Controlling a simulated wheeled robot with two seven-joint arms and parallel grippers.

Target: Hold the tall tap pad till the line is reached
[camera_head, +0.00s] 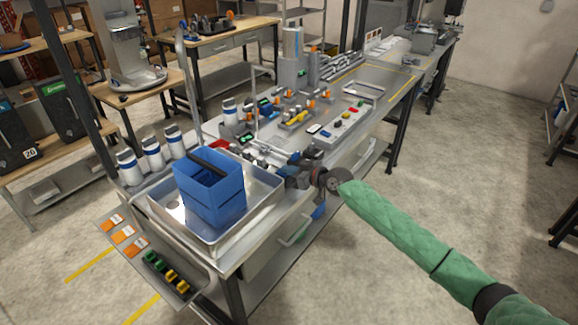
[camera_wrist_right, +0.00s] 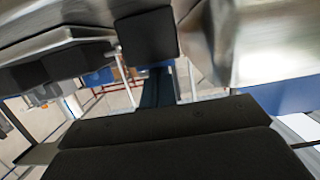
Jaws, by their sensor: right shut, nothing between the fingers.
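A tall tap (camera_head: 184,62) with a curved top rises behind the steel sink at the left end of the bench. A blue container (camera_head: 210,205) with a dark bar across its top stands in the sink basin (camera_head: 262,192); no fill line or water level can be made out. My right gripper (camera_head: 281,171) is shut and empty, just right of the container at the sink's back right corner. In the right wrist view its dark fingers (camera_wrist_right: 147,36) are close to bright metal. The tap's pad cannot be told apart from the small parts there. My left gripper is out of view.
White bottles (camera_head: 153,152) with dark bands stand left of the sink. A lower shelf (camera_head: 165,274) with orange cards and small green and yellow pieces is at the front left. A thinner pole (camera_head: 254,103) and several small parts crowd the bench behind my gripper.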

